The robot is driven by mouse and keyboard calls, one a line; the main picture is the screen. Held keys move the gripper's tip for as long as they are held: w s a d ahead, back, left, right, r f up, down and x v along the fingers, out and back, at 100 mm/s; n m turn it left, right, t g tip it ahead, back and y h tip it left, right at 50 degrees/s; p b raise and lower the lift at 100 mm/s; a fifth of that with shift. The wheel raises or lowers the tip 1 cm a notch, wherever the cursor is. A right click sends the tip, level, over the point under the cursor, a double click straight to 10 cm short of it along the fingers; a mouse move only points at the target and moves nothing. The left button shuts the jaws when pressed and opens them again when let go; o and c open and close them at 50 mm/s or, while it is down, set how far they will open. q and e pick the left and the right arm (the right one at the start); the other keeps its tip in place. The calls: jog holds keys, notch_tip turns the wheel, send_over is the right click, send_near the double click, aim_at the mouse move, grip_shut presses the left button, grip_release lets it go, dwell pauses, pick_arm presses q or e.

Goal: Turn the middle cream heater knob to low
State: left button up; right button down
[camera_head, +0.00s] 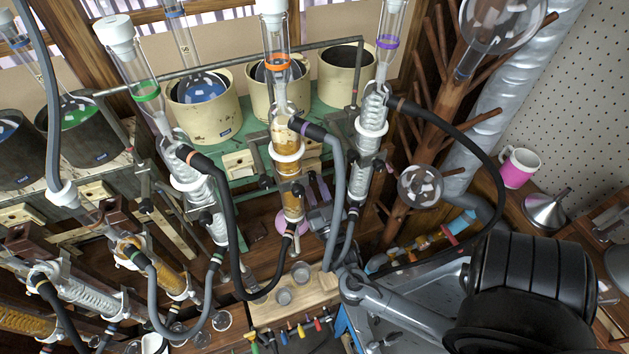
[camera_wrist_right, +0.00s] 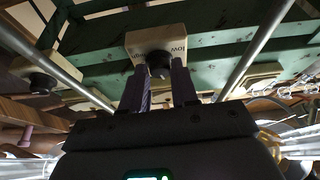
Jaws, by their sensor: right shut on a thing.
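The middle cream heater (camera_head: 262,101) stands on the green bench behind an orange-banded glass column. Its cream control box (camera_wrist_right: 150,42) shows in the right wrist view, with the printed word "low" on its face. The dark round knob (camera_wrist_right: 158,64) sits on that face. My right gripper (camera_wrist_right: 159,77) has its two purple fingers at either side of the knob and is shut on it. In the head view the right gripper (camera_head: 318,187) is small and partly hidden behind glassware and hoses. My left gripper is not in view. The knob's pointer is too dark to read.
Another cream box with a dark knob (camera_wrist_right: 43,82) is at the left in the wrist view. Metal rods (camera_wrist_right: 260,45) flank the gripper. In the head view, glass condensers (camera_head: 368,125) and a black hose (camera_head: 229,225) hang close in front of the bench.

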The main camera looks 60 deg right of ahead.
jog(key=shift+r+n+y, duration=0.25)
jog(key=shift+n+y, duration=0.05)
jog(key=shift+n, duration=0.3)
jog(key=shift+f+n+t+p, duration=0.2)
jog(key=shift+n+t+p, duration=0.1)
jog(key=shift+n+t, duration=0.1)
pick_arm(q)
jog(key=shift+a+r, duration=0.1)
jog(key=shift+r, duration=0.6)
pick_arm(e)
jog(key=c, duration=0.9)
grip_release()
jog(key=shift+o, duration=0.2)
jog(key=shift+s+a+f, duration=0.2)
jog(key=shift+s+f, duration=0.05)
jog(key=shift+s, duration=0.1)
pick_arm(q)
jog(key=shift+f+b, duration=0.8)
jog(key=shift+b, duration=0.05)
pick_arm(e)
jog(key=v, duration=1)
